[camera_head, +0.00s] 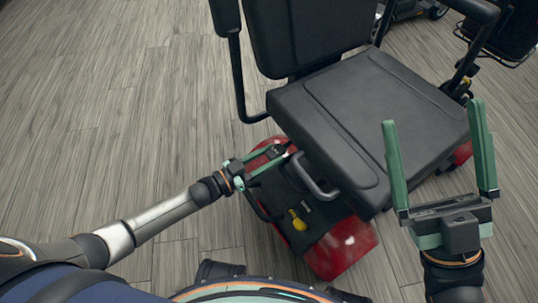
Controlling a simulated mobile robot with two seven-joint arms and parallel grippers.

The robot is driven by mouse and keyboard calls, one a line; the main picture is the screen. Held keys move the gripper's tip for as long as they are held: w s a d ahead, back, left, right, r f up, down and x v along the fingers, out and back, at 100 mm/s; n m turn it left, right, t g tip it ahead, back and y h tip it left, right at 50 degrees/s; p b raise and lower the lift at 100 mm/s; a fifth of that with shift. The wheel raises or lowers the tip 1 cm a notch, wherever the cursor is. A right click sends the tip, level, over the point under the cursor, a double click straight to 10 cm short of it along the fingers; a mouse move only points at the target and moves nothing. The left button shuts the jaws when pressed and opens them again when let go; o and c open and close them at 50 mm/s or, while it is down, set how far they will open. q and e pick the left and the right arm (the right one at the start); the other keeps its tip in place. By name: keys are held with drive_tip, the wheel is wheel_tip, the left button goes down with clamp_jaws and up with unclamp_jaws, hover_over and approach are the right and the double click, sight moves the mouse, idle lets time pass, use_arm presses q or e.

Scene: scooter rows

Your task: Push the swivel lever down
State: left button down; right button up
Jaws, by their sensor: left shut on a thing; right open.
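A red mobility scooter (345,248) with a black padded seat (365,120) stands in front of me. My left gripper (278,154) reaches in from the left to the near-left side under the seat. It is shut on what looks like the dark swivel lever, which the fingers mostly hide; its exact angle cannot be told. A grey loop handle (318,184) sits just right of this gripper, below the seat edge. My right gripper (440,150) is open and empty, fingers pointing up, in front of the seat's right side.
A yellow part (298,221) shows on the scooter's dark rear panel. The armrests (240,75) flank the seat. Another scooter (410,8) stands at the back right. The wood-look floor (110,110) to the left is clear.

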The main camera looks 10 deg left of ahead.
use_arm(q)
drive_tip(key=c, duration=0.7)
unclamp_jaws()
drive_tip(key=shift+s+f, duration=0.15)
drive_tip(key=shift+f, duration=0.35)
drive_tip(key=o, duration=0.3)
drive_tip(key=shift+r, duration=0.25)
drive_tip(key=p+v, duration=0.3)
drive_tip(key=v, duration=0.9)
drive_tip(key=shift+a, duration=0.25)
drive_tip(key=shift+d, duration=0.1)
